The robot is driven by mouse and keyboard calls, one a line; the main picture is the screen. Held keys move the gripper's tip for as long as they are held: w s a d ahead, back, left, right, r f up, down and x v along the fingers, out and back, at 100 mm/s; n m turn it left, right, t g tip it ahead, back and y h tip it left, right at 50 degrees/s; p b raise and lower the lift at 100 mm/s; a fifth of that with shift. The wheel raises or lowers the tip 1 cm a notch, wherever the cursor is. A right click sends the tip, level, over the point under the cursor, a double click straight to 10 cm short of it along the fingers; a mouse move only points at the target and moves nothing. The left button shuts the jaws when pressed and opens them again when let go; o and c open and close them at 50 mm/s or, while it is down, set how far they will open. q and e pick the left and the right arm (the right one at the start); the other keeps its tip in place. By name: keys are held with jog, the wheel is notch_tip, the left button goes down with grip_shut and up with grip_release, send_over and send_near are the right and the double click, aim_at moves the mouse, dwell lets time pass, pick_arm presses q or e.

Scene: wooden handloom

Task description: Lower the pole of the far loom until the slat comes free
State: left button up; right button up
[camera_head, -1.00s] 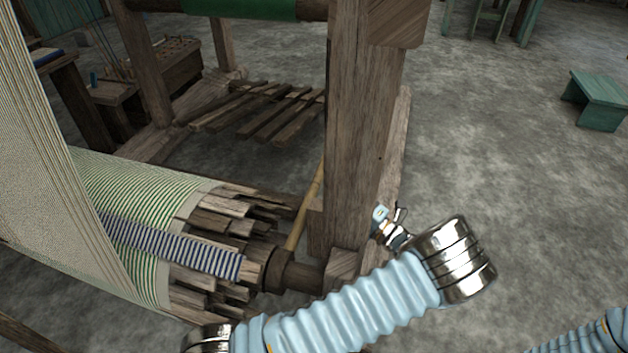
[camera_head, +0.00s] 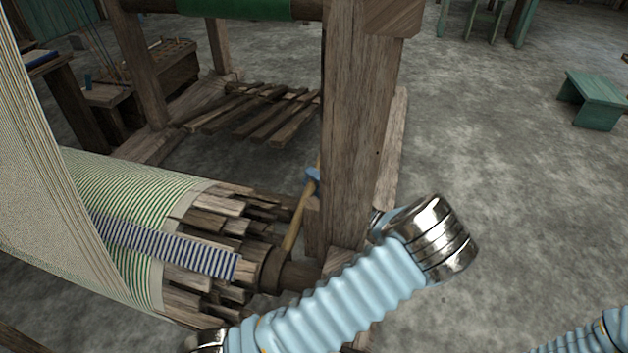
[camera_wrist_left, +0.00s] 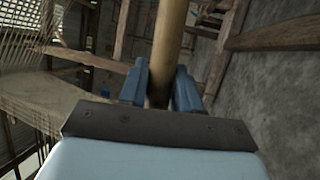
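The pole (camera_head: 296,228) is a thin yellowish rod leaning up from the dark end of the cloth roller, beside the thick upright post. Its upper part is hidden behind the post and gripper. My left gripper (camera_head: 313,176) is at the pole's upper visible part, partly hidden by the post. In the left wrist view the pole (camera_wrist_left: 168,40) passes between the blue fingers of my left gripper (camera_wrist_left: 161,85); they look open around it, and contact is unclear. Several wooden slats (camera_head: 215,222) ring the roller; which one the task means is unclear. My right gripper is out of view.
Striped cloth (camera_head: 130,185) covers the roller. Treadles (camera_head: 262,112) lie behind. A green bench (camera_head: 594,92) stands at far right, with open floor before it.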

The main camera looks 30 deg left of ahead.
pick_arm(q)
grip_shut()
jog(key=shift+p, duration=0.3)
notch_tip(320, 180, down, 4)
jog(key=m+p, duration=0.2)
jog(key=p, duration=0.1)
jog(key=shift+f+h+p, duration=0.2)
jog(key=shift+h+p, duration=0.15)
jog(key=shift+h, duration=0.05)
jog(key=o, duration=0.6)
grip_release()
jog(key=shift+d, duration=0.1)
jog(key=p+v, duration=0.1)
jog(key=v, duration=1.2)
jog(key=shift+s+d, duration=0.2)
jog(key=shift+d, duration=0.15)
